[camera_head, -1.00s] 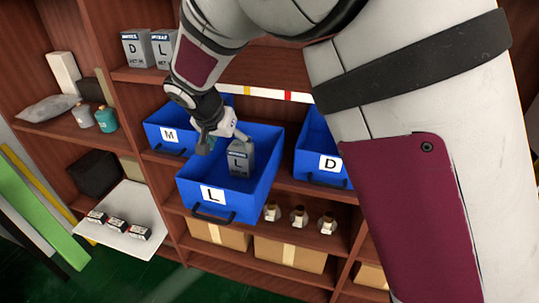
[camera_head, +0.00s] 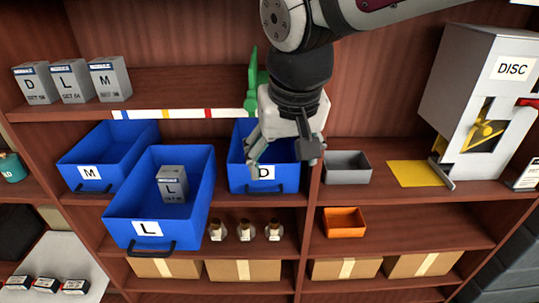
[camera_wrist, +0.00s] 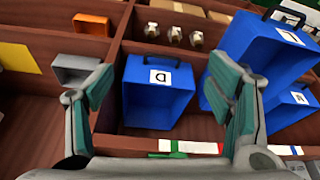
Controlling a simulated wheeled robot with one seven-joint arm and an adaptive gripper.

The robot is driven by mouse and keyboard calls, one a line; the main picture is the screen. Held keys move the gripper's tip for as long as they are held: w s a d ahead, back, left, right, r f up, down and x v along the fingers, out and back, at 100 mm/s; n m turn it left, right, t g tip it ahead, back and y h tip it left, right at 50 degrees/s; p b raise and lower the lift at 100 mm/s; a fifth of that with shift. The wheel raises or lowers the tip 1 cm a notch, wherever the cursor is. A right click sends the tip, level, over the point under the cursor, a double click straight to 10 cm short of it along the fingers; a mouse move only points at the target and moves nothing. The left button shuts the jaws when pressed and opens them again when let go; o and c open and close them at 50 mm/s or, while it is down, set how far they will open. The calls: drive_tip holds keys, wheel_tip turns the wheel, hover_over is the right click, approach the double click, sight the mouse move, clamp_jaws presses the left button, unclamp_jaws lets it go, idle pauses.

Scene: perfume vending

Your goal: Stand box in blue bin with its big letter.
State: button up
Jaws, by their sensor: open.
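A grey box marked L (camera_head: 172,184) stands upright inside the blue bin labelled L (camera_head: 147,229), which juts out from the shelf. The blue bin labelled M (camera_head: 90,173) is to its left and the blue bin labelled D (camera_head: 264,174) to its right. Grey boxes marked D (camera_head: 37,84), L (camera_head: 71,82) and M (camera_head: 110,80) stand on the upper shelf. My gripper (camera_head: 284,154) is open and empty in front of the D bin. In the wrist view its fingers (camera_wrist: 172,92) spread apart with the D bin (camera_wrist: 158,97) between and beyond them.
A grey tray (camera_head: 347,168), a yellow mat (camera_head: 412,174) and a DISC machine (camera_head: 484,110) are on the right. An orange tray (camera_head: 344,222) and several small bottles (camera_head: 245,231) sit below. Cardboard boxes (camera_head: 243,270) line the bottom. A vertical divider (camera_head: 312,195) stands right of the D bin.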

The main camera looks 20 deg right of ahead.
drive_tip(key=s+d+f+n, duration=0.2)
drive_tip(key=s, duration=1.1)
drive_tip(key=shift+d+y, duration=0.2)
drive_tip(key=shift+y, duration=0.2)
drive_tip(key=shift+r, duration=0.1)
wheel_tip(320, 180, up, 2)
drive_tip(key=shift+r+t+p, duration=0.25)
drive_tip(key=shift+t+p, duration=0.05)
drive_tip(key=shift+p, duration=0.7)
